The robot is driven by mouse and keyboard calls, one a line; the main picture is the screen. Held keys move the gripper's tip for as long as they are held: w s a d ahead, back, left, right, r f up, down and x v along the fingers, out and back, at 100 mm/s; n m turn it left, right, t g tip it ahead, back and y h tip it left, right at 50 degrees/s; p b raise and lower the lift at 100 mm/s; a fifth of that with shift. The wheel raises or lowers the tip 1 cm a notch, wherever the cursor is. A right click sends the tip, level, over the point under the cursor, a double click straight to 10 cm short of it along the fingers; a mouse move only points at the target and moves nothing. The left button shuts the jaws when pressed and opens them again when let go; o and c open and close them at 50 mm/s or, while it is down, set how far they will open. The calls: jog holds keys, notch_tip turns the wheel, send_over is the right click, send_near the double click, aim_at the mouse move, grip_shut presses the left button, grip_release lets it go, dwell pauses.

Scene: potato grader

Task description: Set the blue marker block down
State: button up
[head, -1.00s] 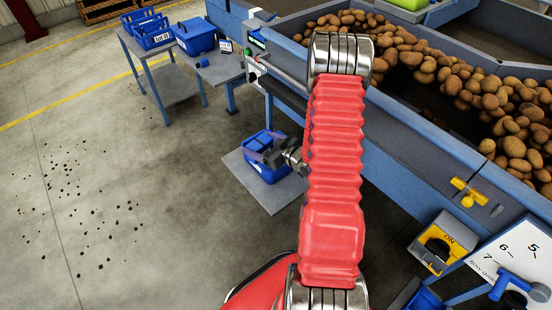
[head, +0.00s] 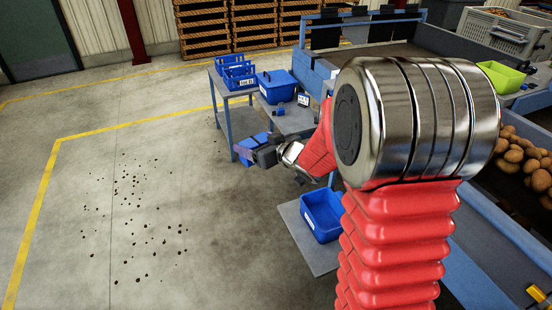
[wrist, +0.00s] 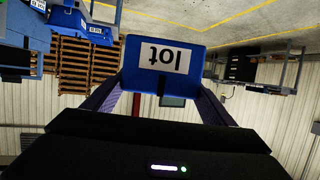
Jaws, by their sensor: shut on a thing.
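The blue marker block (wrist: 155,62) is in my gripper (wrist: 160,88), with a purplish finger at each side. Its white label reads "lot" and is upside down in the wrist view. In the head view the block (head: 249,146) is partly covered by my gripper (head: 252,152), which is held out left of my arm. The block appears in front of the side table's (head: 243,96) near legs. I cannot tell its height above the floor.
An open blue bin (head: 322,232) stands on a low grey platform (head: 312,262). Blue crates (head: 238,75) and a blue tub (head: 275,92) are at the side table. The grader with potatoes (head: 522,158) is at right. Open floor lies left, with scattered dark clods (head: 140,215).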

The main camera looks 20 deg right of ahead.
jog(key=a+r, duration=0.5)
jog(key=r, duration=0.1)
jog(key=shift+s, duration=0.35)
jog(key=shift+s+a, duration=0.1)
